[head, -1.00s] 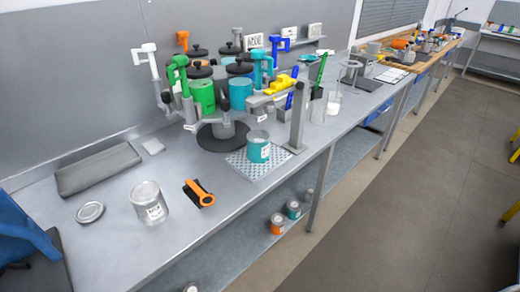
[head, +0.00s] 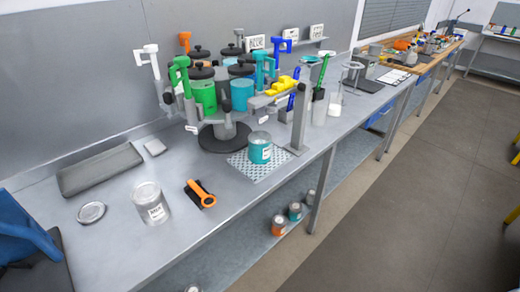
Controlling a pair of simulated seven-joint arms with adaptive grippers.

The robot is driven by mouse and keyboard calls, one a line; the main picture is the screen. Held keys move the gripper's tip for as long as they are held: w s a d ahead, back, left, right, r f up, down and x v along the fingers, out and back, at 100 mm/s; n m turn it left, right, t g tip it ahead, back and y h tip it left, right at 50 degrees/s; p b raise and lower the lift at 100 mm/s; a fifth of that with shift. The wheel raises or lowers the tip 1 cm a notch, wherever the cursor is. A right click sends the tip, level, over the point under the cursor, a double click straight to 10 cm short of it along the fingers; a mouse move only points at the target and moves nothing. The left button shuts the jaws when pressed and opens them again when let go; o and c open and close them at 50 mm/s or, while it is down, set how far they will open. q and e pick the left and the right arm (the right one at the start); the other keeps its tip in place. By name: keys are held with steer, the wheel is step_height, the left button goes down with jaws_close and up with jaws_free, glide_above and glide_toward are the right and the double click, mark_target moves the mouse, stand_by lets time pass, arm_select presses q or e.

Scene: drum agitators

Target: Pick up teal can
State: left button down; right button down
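A teal can (head: 260,150) with a pale label stands upright on a perforated grate (head: 243,172) near the front edge of the bench. It is below the yellow-topped arm of a grey stand. A second, smaller teal can (head: 295,212) with a label stands on the lower shelf, next to an orange can (head: 278,225). Neither gripper shows in the head view.
The paint carousel (head: 225,135), with green and teal drums, stands behind the grate. A metal post (head: 299,117) stands right of the teal can.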

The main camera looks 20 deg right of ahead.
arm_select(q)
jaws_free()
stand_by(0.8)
